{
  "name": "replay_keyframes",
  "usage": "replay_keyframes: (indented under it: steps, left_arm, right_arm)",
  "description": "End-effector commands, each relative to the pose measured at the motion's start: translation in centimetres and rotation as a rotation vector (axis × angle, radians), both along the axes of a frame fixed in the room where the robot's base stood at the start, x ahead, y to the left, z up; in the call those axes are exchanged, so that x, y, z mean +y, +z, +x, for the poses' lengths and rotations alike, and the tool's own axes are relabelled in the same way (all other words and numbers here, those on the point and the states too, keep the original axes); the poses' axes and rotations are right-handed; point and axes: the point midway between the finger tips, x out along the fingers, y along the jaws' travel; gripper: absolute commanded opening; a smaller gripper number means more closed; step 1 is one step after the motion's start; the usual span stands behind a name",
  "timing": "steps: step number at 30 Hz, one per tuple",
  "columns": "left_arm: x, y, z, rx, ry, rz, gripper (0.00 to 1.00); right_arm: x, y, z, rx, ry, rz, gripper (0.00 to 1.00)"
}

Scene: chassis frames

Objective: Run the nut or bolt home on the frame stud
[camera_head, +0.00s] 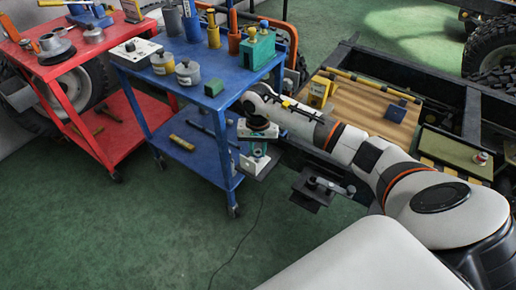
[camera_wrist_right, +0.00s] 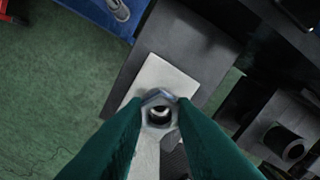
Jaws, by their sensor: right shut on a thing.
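My right gripper (camera_head: 257,152) points down at the near side of the chassis frame (camera_head: 455,85), in front of the blue cart. In the right wrist view its two green fingers (camera_wrist_right: 158,122) are shut on a grey hex nut (camera_wrist_right: 147,98). The nut is over a pale metal plate (camera_wrist_right: 168,75) on a dark bracket. A dark ring with a pale spot shows inside the nut's hole. I cannot tell whether that is the stud's end or whether the nut touches it. My left gripper is not in view.
A dark bracket (camera_head: 322,188) with upright black posts stands right of the gripper. The blue cart (camera_head: 225,98) holds tins, tools and a green box. A red cart (camera_head: 70,70) stands at the left. A wooden board (camera_head: 355,112) lies across the frame. Green floor is open below.

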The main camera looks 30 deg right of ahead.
Motion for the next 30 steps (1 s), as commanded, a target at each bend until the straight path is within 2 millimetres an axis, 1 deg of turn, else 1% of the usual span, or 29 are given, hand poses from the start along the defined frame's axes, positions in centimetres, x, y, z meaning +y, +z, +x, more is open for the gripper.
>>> replay_keyframes:
  steps: [10,30]
  left_arm:
    - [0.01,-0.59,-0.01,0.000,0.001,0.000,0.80]
    - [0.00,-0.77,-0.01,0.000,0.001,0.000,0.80]
  right_arm:
    - [0.01,-0.49,-0.01,0.000,0.001,0.000,0.06]
    - [-0.03,-0.63,-0.01,0.001,0.000,-0.001,0.06]
